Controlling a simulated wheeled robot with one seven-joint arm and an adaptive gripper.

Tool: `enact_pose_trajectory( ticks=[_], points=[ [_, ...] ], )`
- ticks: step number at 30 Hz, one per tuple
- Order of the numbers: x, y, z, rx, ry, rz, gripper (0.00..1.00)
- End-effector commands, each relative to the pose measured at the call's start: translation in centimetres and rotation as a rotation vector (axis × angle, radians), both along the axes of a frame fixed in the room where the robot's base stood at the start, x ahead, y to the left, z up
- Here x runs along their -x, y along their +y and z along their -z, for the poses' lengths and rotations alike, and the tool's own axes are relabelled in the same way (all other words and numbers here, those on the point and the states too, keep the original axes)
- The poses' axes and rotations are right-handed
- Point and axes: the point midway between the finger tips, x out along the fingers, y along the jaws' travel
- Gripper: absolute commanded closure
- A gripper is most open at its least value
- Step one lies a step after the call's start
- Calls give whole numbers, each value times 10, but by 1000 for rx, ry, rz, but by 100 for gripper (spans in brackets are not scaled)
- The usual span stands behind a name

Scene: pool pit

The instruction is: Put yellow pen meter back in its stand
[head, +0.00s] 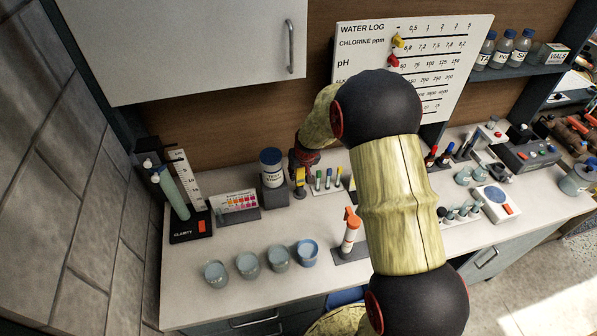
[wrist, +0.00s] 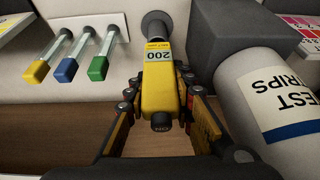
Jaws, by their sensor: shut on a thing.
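The yellow pen meter (wrist: 158,88), with a "200" display, is between the two fingers of my gripper (wrist: 160,100) in the wrist view. My gripper is shut on it. In the head view the pen meter (head: 299,177) hangs upright below my gripper (head: 301,160), just right of the test strips bottle (head: 271,164). A dark grey round holder (wrist: 155,22), which looks like the stand, is at the pen's lower end. The pen's tip is hidden there, and I cannot tell whether it is inside the holder or just above it.
The bottle's grey block (head: 275,199) stands close to the pen. Several color-capped vials (wrist: 66,70) stand on the other side. An orange-topped white bottle (head: 350,232) and several cups (head: 248,265) are nearer the front. The counter between them is partly clear.

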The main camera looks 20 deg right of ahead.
Motion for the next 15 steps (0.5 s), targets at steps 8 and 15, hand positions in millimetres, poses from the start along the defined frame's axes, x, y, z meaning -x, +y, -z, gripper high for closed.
enact_pose_trajectory(
  ticks=[8, 15],
  points=[
    [0, 0, 3, 0, 0, 0, 100],
    [0, 0, 5, 0, 0, 0, 75]
  ],
)
